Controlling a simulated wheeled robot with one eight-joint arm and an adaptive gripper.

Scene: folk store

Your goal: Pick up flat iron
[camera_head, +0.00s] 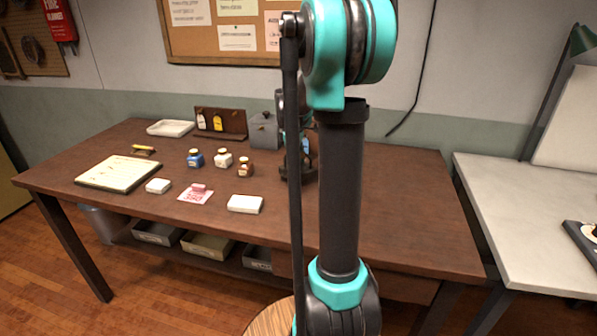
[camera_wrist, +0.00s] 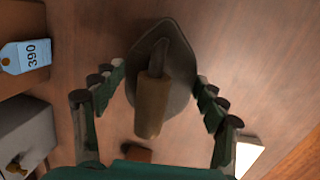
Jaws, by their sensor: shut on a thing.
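The flat iron (camera_wrist: 152,100) has a dark pointed metal base and a brown wooden handle. In the wrist view it is between the two fingers of my gripper (camera_wrist: 160,80), with its point toward the top of the picture. The fingers are shut on the sides of its dark base. Whether the base touches the table top cannot be told.
A grey box (camera_head: 265,131) and a rack with tags (camera_head: 221,124) stand left of my gripper. Small bottles (camera_head: 223,158), a white block (camera_head: 245,204) and a board (camera_head: 119,173) lie further left or in front. The table's right part is clear.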

